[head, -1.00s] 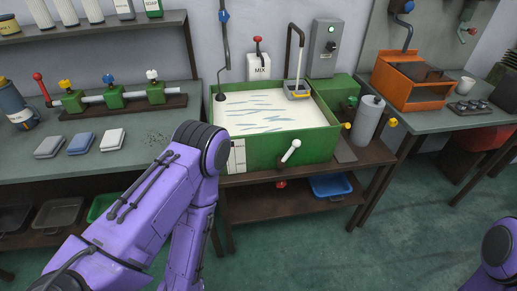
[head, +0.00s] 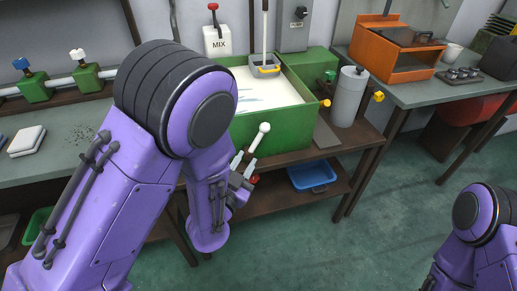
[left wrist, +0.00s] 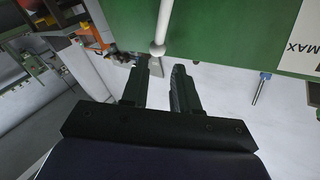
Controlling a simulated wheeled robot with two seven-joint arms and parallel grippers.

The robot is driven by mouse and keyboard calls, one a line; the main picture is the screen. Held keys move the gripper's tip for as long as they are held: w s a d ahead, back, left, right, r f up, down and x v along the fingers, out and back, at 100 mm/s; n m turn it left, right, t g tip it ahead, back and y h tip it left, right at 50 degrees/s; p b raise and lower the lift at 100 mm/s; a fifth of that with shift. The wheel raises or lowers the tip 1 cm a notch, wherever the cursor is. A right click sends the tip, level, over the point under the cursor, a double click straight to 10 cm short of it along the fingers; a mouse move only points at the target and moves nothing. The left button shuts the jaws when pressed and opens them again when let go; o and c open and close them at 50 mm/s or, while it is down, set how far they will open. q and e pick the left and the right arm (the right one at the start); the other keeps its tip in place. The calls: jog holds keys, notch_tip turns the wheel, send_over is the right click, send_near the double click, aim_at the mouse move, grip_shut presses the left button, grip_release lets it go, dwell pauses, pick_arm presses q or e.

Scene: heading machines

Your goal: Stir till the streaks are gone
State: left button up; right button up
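The green tank (head: 275,125) holds white liquid (head: 286,84) with a few bluish streaks at its left; my left arm hides the tank's left part. A white MIX box (head: 217,42) with a red-knobbed lever is behind the tank. My right gripper is out of view.
A blue tray (head: 312,175) lies on the shelf below.

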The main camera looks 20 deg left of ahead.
aim_at(259, 137)
pick_arm(q)
jog(key=w, duration=0.5)
jog(key=w+p, duration=0.1)
jog(key=w, duration=0.3)
jog(key=shift+w+d+f+p, duration=0.15)
jog(key=shift+w+d+p, duration=0.05)
jog(key=shift+w+p, duration=0.15)
jog(key=shift+w+f, duration=0.25)
jog(key=shift+w, duration=0.5)
jog(key=shift+s, duration=0.1)
grip_shut()
